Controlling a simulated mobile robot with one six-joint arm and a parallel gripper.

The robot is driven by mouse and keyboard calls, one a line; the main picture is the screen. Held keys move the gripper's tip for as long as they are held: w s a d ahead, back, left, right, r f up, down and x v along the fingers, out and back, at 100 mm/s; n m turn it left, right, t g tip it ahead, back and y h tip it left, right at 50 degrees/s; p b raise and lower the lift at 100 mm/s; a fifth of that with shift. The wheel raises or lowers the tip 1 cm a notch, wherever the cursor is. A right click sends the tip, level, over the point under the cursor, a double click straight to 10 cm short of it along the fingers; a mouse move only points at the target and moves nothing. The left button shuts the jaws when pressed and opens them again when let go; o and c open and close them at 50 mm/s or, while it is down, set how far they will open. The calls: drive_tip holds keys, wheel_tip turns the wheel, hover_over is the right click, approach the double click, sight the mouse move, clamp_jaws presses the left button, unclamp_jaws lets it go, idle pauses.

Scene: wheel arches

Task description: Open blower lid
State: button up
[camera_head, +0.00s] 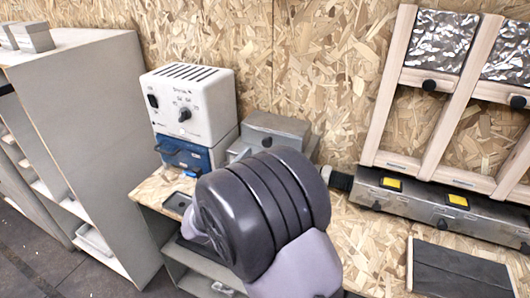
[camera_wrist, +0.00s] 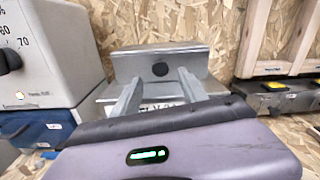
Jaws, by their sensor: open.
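A grey metal box (camera_head: 280,130) stands on the bench against the wall, just right of the white and blue unit. I take it to be the blower, though I see no such label. In the wrist view its upright grey face (camera_wrist: 185,62) carries a round dark knob (camera_wrist: 160,69). The lid looks closed. My gripper (camera_wrist: 160,76) is open and empty, its two grey fingers pointing at the box on either side of the knob. I cannot tell whether they touch it. In the head view my arm hides the gripper and the box's lower front.
A white control unit (camera_head: 195,100) sits on a blue drawer box (camera_head: 183,153) to the left. A grey shelf cabinet (camera_head: 95,130) stands further left. At right are a long metal unit with yellow switches (camera_head: 392,184), wooden frames (camera_head: 440,115) and a dark panel (camera_head: 460,275).

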sight(266, 144)
drive_tip(key=b+x, duration=0.1)
drive_tip(key=x, duration=0.4)
drive_tip(key=shift+w, duration=0.15)
drive_tip(key=shift+d, duration=0.1)
clamp_jaws()
idle(1.1)
